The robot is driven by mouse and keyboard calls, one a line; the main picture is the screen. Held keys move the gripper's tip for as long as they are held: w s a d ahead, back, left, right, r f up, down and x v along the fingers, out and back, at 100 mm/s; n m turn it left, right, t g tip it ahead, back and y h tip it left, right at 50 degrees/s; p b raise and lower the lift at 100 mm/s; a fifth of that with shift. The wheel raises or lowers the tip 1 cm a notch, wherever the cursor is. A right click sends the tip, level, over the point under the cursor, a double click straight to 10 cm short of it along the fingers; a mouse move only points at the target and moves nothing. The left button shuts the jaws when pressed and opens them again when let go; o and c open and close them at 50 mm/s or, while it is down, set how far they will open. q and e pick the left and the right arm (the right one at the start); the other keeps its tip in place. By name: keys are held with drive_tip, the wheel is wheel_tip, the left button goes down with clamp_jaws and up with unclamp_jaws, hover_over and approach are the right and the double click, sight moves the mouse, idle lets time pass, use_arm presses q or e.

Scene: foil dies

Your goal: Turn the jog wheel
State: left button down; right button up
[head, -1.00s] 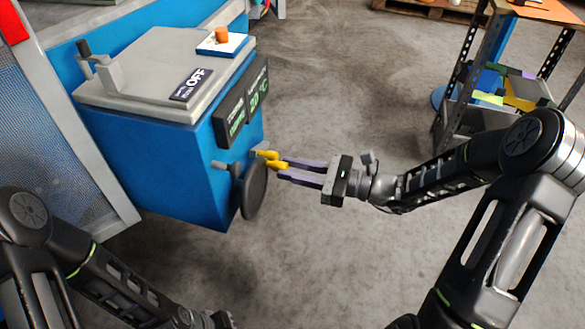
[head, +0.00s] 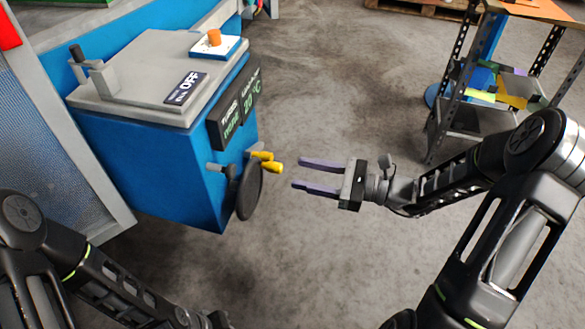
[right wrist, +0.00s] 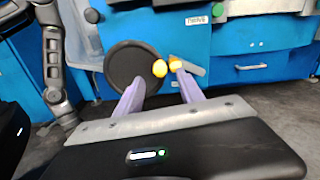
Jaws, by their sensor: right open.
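The jog wheel (head: 249,192) is a dark disc on the right side of the blue machine, seen nearly edge-on; in the right wrist view (right wrist: 126,66) it shows almost face-on. Two yellow handle pieces stick out by it: an upper one (head: 262,155) and a lower one (head: 275,167). In the right wrist view, a yellow knob (right wrist: 160,68) sits at the wheel's right edge. My right gripper (head: 297,174) is open and empty, a short gap right of the yellow pieces, its fingers pointing at them. My left gripper (head: 215,320) is only partly in view at the bottom edge.
The blue machine (head: 160,175) has a grey top with a lever, an OFF label and an orange knob (head: 214,37). A dark display panel (head: 233,105) is above the wheel. A metal shelf (head: 470,118) stands at the right. The floor between is clear.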

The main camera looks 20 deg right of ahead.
drive_tip(key=v, duration=0.3)
idle(1.3)
drive_tip(key=s+f+n+g+h, duration=0.3)
drive_tip(key=s+f+n, duration=0.1)
drive_tip(key=f, duration=0.5)
drive_tip(key=s+f+n+g+h, duration=0.3)
drive_tip(key=s+f+h, duration=0.15)
drive_tip(key=f, duration=0.45)
drive_tip(key=s+f+n+g+h, duration=0.3)
drive_tip(key=s+f+n, duration=0.1)
drive_tip(key=f, duration=0.6)
drive_tip(key=s+a+f+n, duration=0.1)
drive_tip(key=s+a+n, duration=0.2)
drive_tip(key=a+n, duration=0.3)
drive_tip(key=s+a+f+n, duration=0.1)
drive_tip(key=s+a+n, duration=0.3)
drive_tip(key=a, duration=0.5)
wheel_tip(320, 180, up, 18)
drive_tip(key=w+p, duration=0.1)
drive_tip(key=p, duration=1.8)
drive_tip(key=shift+w+d, duration=0.25)
drive_tip(key=shift+d, duration=0.1)
